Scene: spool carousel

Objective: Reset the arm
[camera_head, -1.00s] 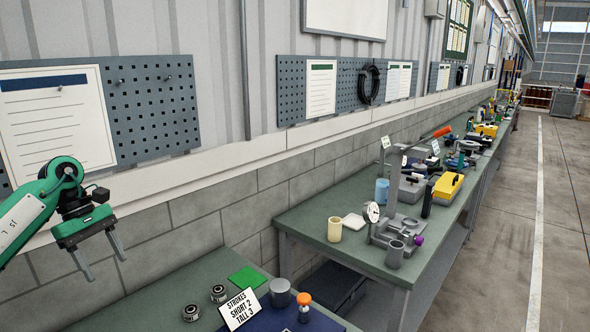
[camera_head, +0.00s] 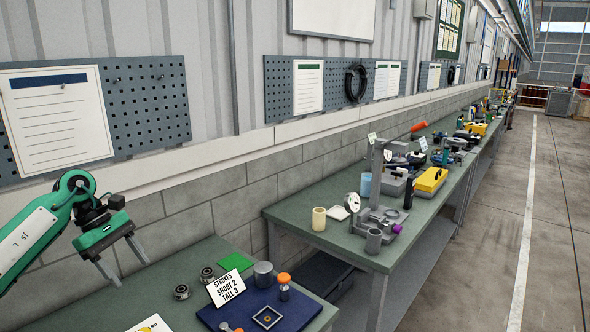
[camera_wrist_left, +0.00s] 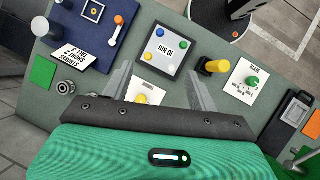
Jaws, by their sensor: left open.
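My left arm comes in from the left in the head view. Its green left gripper (camera_head: 122,266) hangs at the wall side above the near bench (camera_head: 205,253), fingers pointing down. The jaws are apart with nothing between them. In the left wrist view the two grey fingers (camera_wrist_left: 160,88) also stand apart, with a white card (camera_wrist_left: 150,83) and the bench surface seen below and beyond them. The right gripper shows in neither view.
A blue mat (camera_head: 237,310) with an orange-topped post (camera_head: 284,287) and a strokes sign (camera_head: 227,288) lie on the near bench. The wrist view shows a grey panel with coloured knobs (camera_wrist_left: 165,49) and a yellow peg (camera_wrist_left: 214,66). A second bench (camera_head: 330,237) stands beyond.

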